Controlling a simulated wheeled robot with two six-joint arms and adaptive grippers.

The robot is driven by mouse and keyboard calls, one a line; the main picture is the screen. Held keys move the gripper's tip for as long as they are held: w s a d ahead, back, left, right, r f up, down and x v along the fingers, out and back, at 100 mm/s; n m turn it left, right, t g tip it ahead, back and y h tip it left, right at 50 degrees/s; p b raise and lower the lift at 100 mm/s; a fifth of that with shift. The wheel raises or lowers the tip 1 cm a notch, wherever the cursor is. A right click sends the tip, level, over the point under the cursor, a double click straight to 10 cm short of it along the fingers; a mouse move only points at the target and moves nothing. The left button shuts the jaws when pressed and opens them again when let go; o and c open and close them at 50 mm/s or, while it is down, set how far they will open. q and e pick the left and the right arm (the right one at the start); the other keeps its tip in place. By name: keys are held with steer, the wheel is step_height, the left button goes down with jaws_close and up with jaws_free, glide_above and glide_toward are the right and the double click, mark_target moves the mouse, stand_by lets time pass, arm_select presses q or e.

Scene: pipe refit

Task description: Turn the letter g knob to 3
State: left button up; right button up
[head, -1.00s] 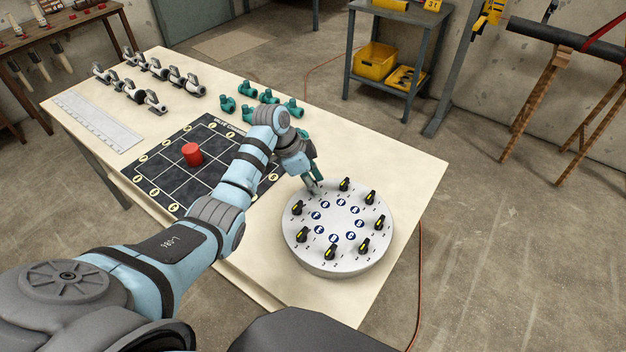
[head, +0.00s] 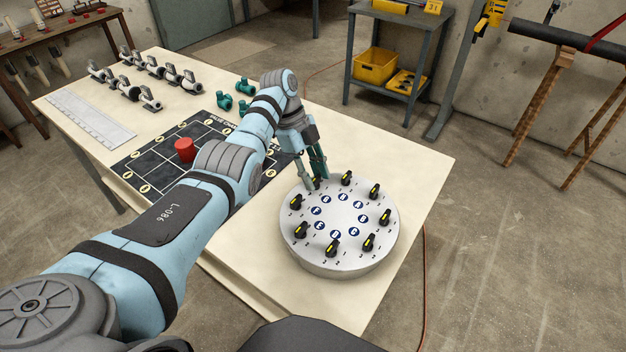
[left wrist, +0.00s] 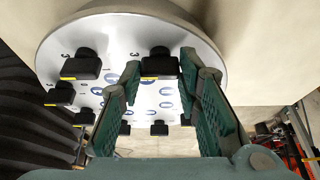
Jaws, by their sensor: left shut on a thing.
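A round grey-white dial plate (head: 340,262) lies on the table, with several black knobs with yellow marks around its rim and blue letter discs inside the ring. My left gripper (head: 316,180) reaches down onto the far-left part of the plate and is shut on a black knob there. In the left wrist view this knob (left wrist: 159,64) sits between the green fingertips, and its neighbour (left wrist: 82,66) stands free to the left. My right gripper is not in view.
A dark grid board with a red cylinder (head: 184,150) lies left of the plate. Green fittings (head: 225,102) and several grey-white valves (head: 150,97) stand farther back, with a ruler (head: 90,120) at the left. The table right of the plate is clear.

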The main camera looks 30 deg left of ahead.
arm_select(q)
steer(key=shift+f, duration=0.1)
stand_by(0.4)
steer(key=o, duration=1.1)
steer(key=shift+o, duration=0.2)
steer(key=v, duration=0.7)
steer(key=shift+r, duration=0.35)
